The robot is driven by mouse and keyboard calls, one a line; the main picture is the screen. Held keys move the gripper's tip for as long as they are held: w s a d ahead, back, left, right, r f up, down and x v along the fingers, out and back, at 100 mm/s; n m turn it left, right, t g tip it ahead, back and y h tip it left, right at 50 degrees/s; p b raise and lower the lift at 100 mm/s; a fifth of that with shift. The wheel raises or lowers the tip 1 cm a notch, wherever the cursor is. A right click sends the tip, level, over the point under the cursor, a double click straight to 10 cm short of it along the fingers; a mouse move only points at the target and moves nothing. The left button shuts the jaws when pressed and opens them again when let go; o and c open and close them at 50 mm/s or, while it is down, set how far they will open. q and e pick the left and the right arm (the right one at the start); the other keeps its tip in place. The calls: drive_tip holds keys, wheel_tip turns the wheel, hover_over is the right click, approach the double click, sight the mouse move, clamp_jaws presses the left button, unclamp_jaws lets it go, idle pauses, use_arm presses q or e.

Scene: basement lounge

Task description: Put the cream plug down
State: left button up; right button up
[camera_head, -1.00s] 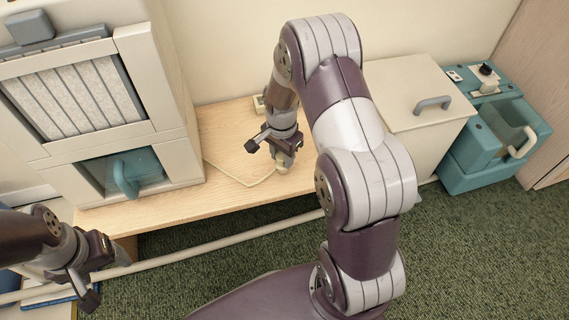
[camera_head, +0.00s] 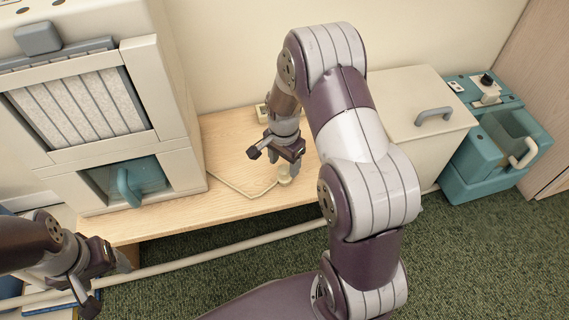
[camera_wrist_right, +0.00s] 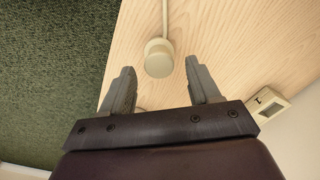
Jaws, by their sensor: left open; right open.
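The cream plug (camera_head: 284,181) rests on the light wooden bench top (camera_head: 233,134), with its cream cord (camera_head: 232,187) running off to the left toward the cream cabinet. In the right wrist view the plug (camera_wrist_right: 158,58) shows as a round cream knob on the wood, with its cord going away from it. My right gripper (camera_head: 284,165) is open just above the plug; in its wrist view the two fingers (camera_wrist_right: 158,88) stand apart on either side of the plug's line, with a gap to it. My left gripper (camera_head: 92,286) is open and empty at the lower left, away from the bench top.
A cream cabinet (camera_head: 150,100) with a grey handle and teal-lined opening stands on the left. A cream box (camera_head: 425,140) and a teal machine (camera_head: 490,160) are at the right. A pale rail (camera_head: 215,245) runs below the bench.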

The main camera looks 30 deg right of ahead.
sight(284, 169)
use_arm(q)
wheel_tip(284, 169, up, 6)
drive_tip(key=p, duration=0.4)
drive_tip(key=shift+f, duration=0.25)
use_arm(e)
wheel_tip(284, 169, up, 9)
drive_tip(key=shift+r, duration=0.15)
drive_tip(key=o, duration=0.6)
